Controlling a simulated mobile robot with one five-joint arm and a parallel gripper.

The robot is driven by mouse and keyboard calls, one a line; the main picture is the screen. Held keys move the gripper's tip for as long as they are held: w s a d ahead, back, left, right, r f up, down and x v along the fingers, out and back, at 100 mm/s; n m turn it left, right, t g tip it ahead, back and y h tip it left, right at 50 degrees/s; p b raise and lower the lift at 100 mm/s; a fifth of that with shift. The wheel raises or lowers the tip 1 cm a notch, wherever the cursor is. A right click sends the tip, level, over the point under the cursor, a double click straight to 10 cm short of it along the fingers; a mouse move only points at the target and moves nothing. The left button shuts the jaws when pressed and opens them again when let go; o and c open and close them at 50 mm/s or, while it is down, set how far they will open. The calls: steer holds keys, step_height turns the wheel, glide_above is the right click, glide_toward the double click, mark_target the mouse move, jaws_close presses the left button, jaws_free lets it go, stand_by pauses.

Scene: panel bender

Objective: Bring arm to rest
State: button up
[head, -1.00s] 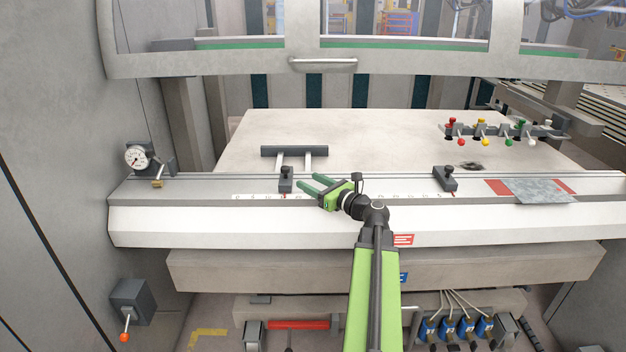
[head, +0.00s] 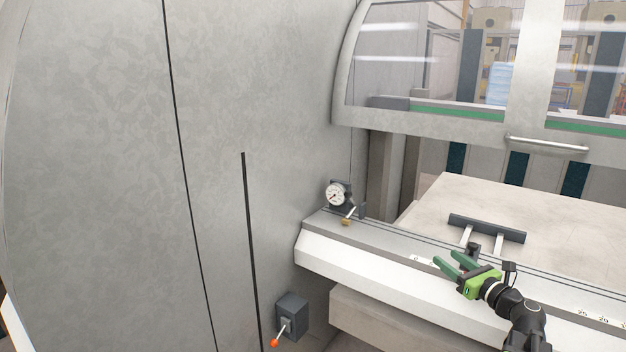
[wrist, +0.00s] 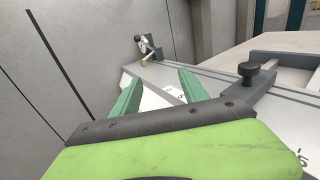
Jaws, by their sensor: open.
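My gripper (head: 453,266) is at the lower right of the head view, over the front ledge (head: 380,275) of the panel bender. Its two green fingers are apart with nothing between them, and they point left along the ledge. In the wrist view my gripper (wrist: 158,95) also shows spread fingers, with white ledge surface seen between them. A black clamp knob (wrist: 257,74) stands just right of the fingers in the wrist view. The same knob (head: 473,249) is partly hidden behind my gripper in the head view.
A dial gauge (head: 337,195) with a brass-coloured fitting stands at the ledge's left end. A grey box with an orange-tipped lever (head: 291,315) is on the left wall below. A dark T-shaped bar (head: 487,228) lies on the table behind. A windowed guard with a handle (head: 547,144) hangs above.

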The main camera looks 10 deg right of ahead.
steer(key=w+a+n+g+y+p, duration=0.2)
steer(key=w+a+n+g+y, duration=0.15)
steer(key=a, duration=1.25)
steer(key=s+a+f+n+g+p, duration=0.1)
steer(key=a+f+n+g, duration=0.3)
steer(key=a, duration=0.6)
steer(key=s+a+f+n+g+p, duration=0.1)
steer(key=s+a+f+n+g, duration=0.15)
steer(key=a+n, duration=0.5)
steer(key=s+a+f+n+g+h+p, duration=0.2)
steer(key=s+a+f+n+g+h, duration=0.15)
steer(key=s+a+f+n, duration=0.3)
steer(key=s+d+f+n+g+h, duration=0.3)
steer(key=s+d+f+n+h, duration=0.1)
steer(key=d+n, duration=0.6)
steer(key=shift+s+f+n+g+h+b, duration=0.2)
steer(key=shift+s+n+g+h+b, duration=0.15)
steer(key=shift+s+n+h, duration=0.4)
steer(key=shift+s, duration=0.1)
